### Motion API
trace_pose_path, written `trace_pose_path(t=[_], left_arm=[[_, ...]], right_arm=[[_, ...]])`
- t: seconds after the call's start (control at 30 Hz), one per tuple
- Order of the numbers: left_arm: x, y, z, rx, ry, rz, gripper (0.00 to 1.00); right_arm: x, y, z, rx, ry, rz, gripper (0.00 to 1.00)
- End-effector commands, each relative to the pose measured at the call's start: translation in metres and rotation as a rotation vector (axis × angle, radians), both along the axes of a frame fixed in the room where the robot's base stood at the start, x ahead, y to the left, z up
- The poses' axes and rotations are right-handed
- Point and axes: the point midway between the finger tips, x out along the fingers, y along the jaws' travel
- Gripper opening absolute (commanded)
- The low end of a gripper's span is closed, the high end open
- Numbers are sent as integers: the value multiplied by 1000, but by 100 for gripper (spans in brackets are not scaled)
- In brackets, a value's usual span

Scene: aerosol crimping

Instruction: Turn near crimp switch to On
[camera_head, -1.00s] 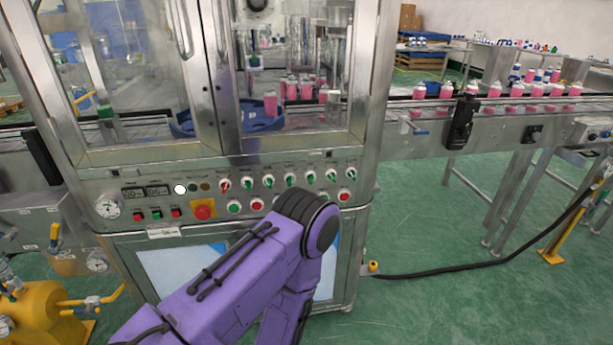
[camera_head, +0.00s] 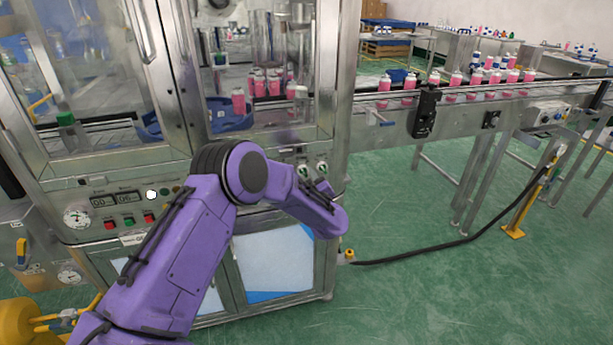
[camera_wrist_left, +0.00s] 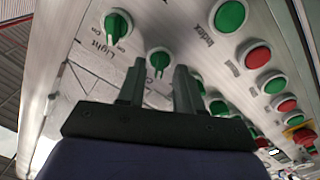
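The switch panel (camera_head: 90,190) of the steel machine is at the left of the head view, its middle part hidden by my left arm. Two green rotary switches, one further left (camera_head: 302,172) and one further right (camera_head: 322,168), show beyond my left gripper (camera_head: 322,190). In the left wrist view my left gripper (camera_wrist_left: 157,70) has its two fingers apart, with a green switch (camera_wrist_left: 159,62) seen between and just past the tips. Contact cannot be told. Another green switch (camera_wrist_left: 118,24), labelled Light, is to its left. The crimp label is not readable. My right gripper is not in view.
Green and red push buttons (camera_wrist_left: 257,55) line the panel to the right in the left wrist view. A conveyor (camera_head: 460,105) with pink bottles runs off to the right. A black cable (camera_head: 430,258) lies on the green floor.

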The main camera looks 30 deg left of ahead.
Motion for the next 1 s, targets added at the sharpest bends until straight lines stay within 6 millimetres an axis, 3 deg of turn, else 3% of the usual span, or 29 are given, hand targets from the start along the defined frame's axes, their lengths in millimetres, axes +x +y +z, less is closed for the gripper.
trace_pose_path(t=[0.37,0.47,0.5,1.0], left_arm=[[7,8,-1,1,2,-1,35],[7,8,-1,1,2,-1,3],[7,8,-1,1,2,-1,0],[7,8,0,62,73,-4,0]], right_arm=[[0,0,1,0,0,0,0],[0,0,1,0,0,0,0],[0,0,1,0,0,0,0],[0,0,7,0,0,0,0]])
